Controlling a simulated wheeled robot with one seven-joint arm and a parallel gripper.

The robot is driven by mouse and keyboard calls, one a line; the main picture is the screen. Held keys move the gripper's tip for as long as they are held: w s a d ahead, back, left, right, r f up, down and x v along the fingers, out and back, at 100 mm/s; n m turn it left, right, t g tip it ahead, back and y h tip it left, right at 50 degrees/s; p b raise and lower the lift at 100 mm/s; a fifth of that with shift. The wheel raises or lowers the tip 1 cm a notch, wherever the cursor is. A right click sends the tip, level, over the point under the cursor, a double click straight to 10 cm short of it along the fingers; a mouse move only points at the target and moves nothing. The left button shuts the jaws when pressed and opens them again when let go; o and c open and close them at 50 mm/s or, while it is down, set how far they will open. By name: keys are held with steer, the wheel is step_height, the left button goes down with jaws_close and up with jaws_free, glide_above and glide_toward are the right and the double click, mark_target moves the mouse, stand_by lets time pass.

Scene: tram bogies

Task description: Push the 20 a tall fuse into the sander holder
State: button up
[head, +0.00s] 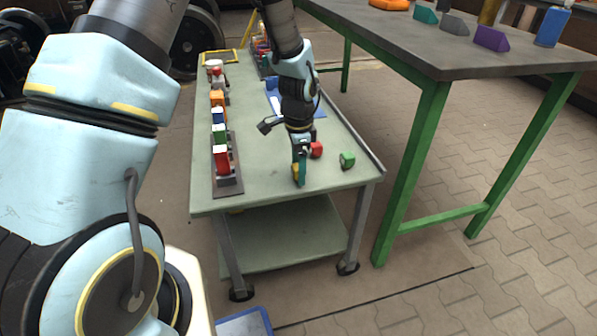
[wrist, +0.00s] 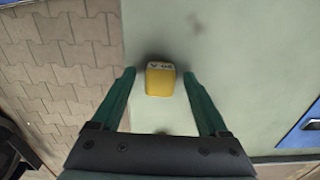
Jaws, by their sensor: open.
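The yellow fuse (wrist: 160,83) with a "20 A" marking stands on the pale green cart top, between the two green fingers of my gripper (wrist: 159,73) in the wrist view. The fingers are open with a gap on both sides of it. In the head view my gripper (head: 299,174) points down near the cart's front, and a bit of the yellow fuse (head: 295,170) shows beside the fingers. A dark strip (head: 229,186) along the cart's left side carries a row of colored fuses. I cannot tell which place is the sander holder, as no label is readable.
A higher dark table (head: 440,62) with colored blocks stands at the right. The cart's front middle is clear.

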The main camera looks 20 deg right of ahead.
jaws_close()
stand_by(0.4)
steer(key=shift+r, duration=0.1)
step_height(320, 180, up, 10)
steer(key=shift+f+p, duration=0.1)
steer(key=shift+p, duration=0.45)
